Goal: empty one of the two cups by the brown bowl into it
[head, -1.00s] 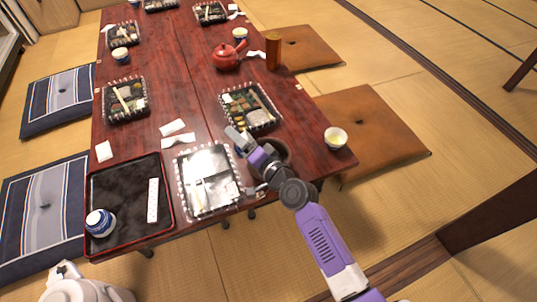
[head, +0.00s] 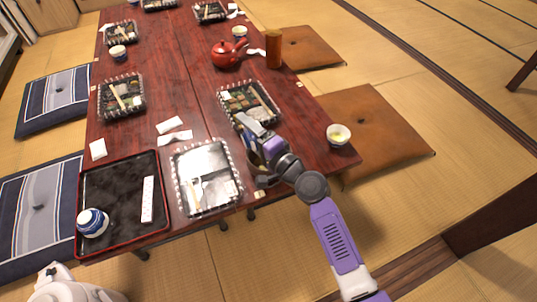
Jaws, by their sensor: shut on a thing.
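My gripper (head: 245,127) is over the right side of the low table, beside the near right lunch box. It is shut on a cup, which my gripper and wrist hide almost wholly, so its tilt and contents cannot be told. The brown bowl (head: 254,161) is mostly hidden under my wrist; only a dark part of it shows. The other cup (head: 338,135), pale with yellow-green tea inside, stands upright near the table's right edge, apart from my gripper.
A clear-lidded lunch box (head: 206,178) and a black tray (head: 118,205) with a blue-white cup (head: 92,222) lie at the near left. Another lunch box (head: 249,104), a red teapot (head: 227,54) and a brown cylinder (head: 273,49) stand farther back.

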